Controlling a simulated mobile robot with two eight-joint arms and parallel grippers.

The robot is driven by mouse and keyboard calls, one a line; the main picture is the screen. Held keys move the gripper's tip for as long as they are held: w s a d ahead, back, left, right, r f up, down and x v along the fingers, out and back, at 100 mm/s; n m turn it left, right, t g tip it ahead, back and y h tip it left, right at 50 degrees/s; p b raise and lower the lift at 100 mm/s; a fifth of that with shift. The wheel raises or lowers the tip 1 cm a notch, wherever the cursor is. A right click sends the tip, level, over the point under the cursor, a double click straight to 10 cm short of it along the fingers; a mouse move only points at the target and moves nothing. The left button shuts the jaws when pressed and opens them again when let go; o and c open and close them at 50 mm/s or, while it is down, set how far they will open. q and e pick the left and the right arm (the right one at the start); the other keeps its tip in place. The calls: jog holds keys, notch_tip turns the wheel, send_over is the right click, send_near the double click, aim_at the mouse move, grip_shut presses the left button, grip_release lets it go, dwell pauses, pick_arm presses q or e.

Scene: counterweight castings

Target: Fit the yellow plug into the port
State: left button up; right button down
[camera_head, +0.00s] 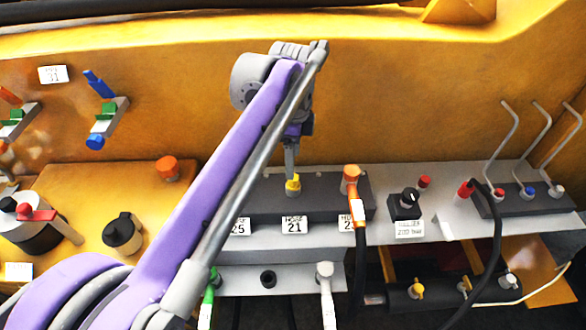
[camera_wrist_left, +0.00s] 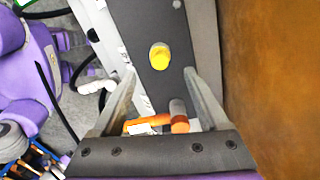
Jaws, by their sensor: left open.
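The yellow plug (camera_head: 293,184) stands on a dark grey block (camera_head: 262,203), above a label reading 21. In the left wrist view the yellow plug (camera_wrist_left: 159,57) shows as a round cap, just beyond and between the fingertips. My left gripper (camera_head: 291,166) points down right above the plug. In the wrist view its fingers (camera_wrist_left: 159,74) are apart with nothing between the tips. I cannot tell from these frames which opening is the port; a black round fitting (camera_head: 268,279) sits on the lower grey ledge. My right gripper is not in view.
An orange connector with a cable (camera_head: 354,190) stands close right of the plug; it also shows in the wrist view (camera_wrist_left: 179,116). A yellow wall (camera_head: 420,100) rises behind. A black knob box (camera_head: 405,204), red plug (camera_head: 466,189) and bent rods (camera_head: 505,140) stand at the right.

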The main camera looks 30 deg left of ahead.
pick_arm(q)
jog(key=shift+r, duration=1.85)
jog(key=s+d+f+n+t+p, duration=0.2)
jog(key=s+d+f+n, duration=0.1)
jog(key=s+f+n, duration=0.4)
jog(key=s+d+f+n+t+p, duration=0.2)
jog(key=s+d+f+n+t, duration=0.1)
jog(key=s+f+n, duration=0.4)
notch_tip(320, 180, down, 2)
jog(key=shift+s+d+f, duration=0.1)
jog(key=shift+s+d, duration=0.35)
jog(key=shift+s, duration=0.25)
